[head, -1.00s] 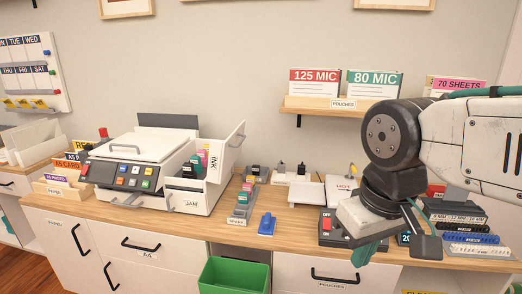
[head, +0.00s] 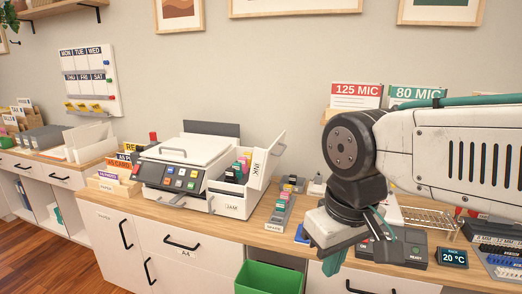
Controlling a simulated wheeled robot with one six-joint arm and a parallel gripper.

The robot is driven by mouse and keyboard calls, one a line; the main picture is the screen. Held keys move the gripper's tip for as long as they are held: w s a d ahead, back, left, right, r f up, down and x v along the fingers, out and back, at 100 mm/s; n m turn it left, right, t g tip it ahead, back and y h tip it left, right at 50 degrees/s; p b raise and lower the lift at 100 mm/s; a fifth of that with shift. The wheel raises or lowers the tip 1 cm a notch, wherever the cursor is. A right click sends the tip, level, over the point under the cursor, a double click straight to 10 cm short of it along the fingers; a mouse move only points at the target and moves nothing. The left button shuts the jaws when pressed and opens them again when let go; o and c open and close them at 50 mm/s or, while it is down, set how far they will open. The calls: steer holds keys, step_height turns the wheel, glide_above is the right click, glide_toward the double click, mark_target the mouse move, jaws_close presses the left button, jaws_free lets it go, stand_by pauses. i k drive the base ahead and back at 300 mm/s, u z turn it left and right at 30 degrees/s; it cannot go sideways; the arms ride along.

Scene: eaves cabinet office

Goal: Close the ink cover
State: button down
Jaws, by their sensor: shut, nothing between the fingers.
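The ink cover (head: 265,165) is a white panel marked INK on the right side of the white printer (head: 185,150). It stands swung up and open, with a grey handle on its outer side. Coloured ink cartridges (head: 241,167) show in the open bay beside it. My gripper (head: 328,258) is shut and empty, pointing down over the front edge of the counter, to the right of the printer and apart from the cover. My arm hides part of the counter behind it.
A spare cartridge rack (head: 279,214) stands on the counter between the printer and my gripper. A laminator (head: 397,252) is right of my gripper. A green bin (head: 270,278) stands below the counter. The space above the rack is clear.

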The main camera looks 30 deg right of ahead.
mark_target(263, 162)
steer(key=u, duration=0.05)
steer(key=i, duration=0.7)
steer(key=z, duration=0.8)
steer(key=i, duration=0.4)
steer(key=z, duration=0.35)
